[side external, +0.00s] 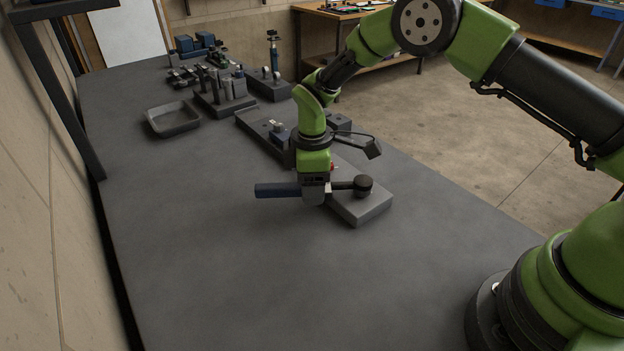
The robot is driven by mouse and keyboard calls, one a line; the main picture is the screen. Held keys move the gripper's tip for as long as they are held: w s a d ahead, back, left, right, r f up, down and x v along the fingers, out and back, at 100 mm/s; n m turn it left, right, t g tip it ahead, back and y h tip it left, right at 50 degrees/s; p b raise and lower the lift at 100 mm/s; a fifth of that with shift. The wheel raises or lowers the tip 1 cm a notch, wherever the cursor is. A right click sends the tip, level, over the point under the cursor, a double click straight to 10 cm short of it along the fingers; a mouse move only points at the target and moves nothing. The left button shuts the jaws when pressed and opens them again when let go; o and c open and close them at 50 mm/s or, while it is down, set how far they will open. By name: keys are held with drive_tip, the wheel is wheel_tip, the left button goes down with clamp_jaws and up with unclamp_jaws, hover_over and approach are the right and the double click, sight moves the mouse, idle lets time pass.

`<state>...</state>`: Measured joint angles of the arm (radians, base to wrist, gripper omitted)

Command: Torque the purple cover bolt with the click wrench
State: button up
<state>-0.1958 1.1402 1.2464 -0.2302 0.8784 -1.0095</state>
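The click wrench has a blue handle (277,190) pointing left, and a dark shaft and round black head (363,184) at its right end. My gripper (315,191) points down and appears shut around the middle of the wrench, which is about level. The wrench head is at the near end of a long grey chassis (364,208), over its top face; I cannot tell whether it touches. No purple bolt shows; the area under the wrench head is hidden.
A shallow dark tray (173,119) sits on the grey table (215,270) at back left. Behind it are a rack of cylindrical parts (226,95), a stand with an upright tool (273,60) and blue blocks (195,44). The table's left and front areas are clear.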

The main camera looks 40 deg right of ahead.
drive_tip(key=o, duration=0.5)
drive_tip(key=shift+o, duration=0.2)
